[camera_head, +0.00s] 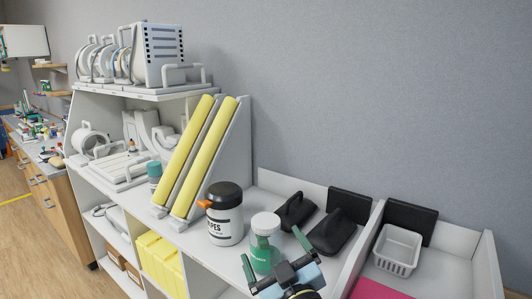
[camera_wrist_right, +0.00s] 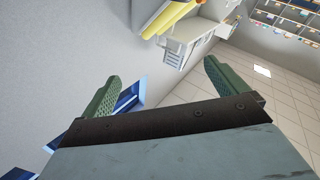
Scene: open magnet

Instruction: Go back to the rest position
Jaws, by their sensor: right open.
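My right gripper (camera_head: 275,257) is at the bottom middle of the head view, in front of the white shelf unit. Its two green fingers are spread wide with nothing between them. In the right wrist view the open fingers (camera_wrist_right: 158,85) also show, with only wall and distant furniture beyond them. A white bottle with a green-tinted body (camera_head: 264,245) stands behind the gripper and is partly covered by it; I cannot tell whether they touch. My left gripper is not in view.
A wipes canister (camera_head: 225,225) with a black lid stands left of the bottle. Black pad-like pieces (camera_head: 330,232) and a white basket (camera_head: 397,250) are to the right. Yellow rolls (camera_head: 195,150) lean on the shelf unit (camera_head: 125,200). Bare wall fills the upper right.

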